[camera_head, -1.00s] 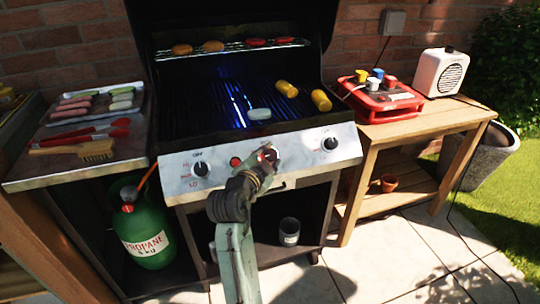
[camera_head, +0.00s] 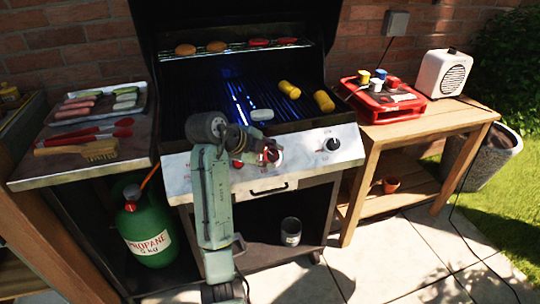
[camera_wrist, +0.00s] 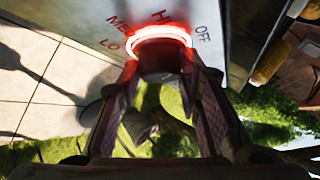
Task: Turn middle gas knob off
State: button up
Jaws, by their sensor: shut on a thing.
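The middle gas knob (camera_wrist: 160,62) shows in the wrist view as a dark knob with a glowing red ring. The labels OFF, HI, ME and LO stand around it on the steel panel (camera_wrist: 85,35). My gripper (camera_wrist: 162,76) is shut on this knob, one finger on each side. Its pointer mark is not clear to me. In the head view my gripper (camera_head: 266,153) is at the middle of the grill's front panel (camera_head: 300,151), and the knob is partly hidden there. Blue flame (camera_head: 238,98) shows under the grate.
The right knob (camera_head: 333,144) is close by on the panel; my arm covers the left knob. A red button (camera_head: 237,163) and a black handle (camera_head: 270,190) are near my gripper. A green propane bottle (camera_head: 147,232) stands below left. Food lies on the grill.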

jog(key=m+g+p, duration=0.1)
jog(key=m+y, duration=0.1)
jog(key=r+m+g+p, duration=0.1)
jog(key=shift+w+r+m+g+p, duration=0.1)
jog(key=shift+w+m+g+p, duration=0.2)
jog(key=shift+p, duration=0.05)
jog(key=shift+m+g+y+p, duration=0.5)
jog(key=shift+m+y+p, duration=0.1)
jog(key=shift+p, duration=0.4)
jog(key=shift+d+m+p, duration=0.1)
jog(key=shift+m+p, duration=0.3)
jog(key=shift+p, duration=0.1)
jog(key=shift+f+g+y, duration=0.25)
jog(key=shift+g+y, duration=0.05)
jog(key=o, duration=1.1)
jog(key=shift+d+f, duration=0.1)
jog(key=v, duration=1.2)
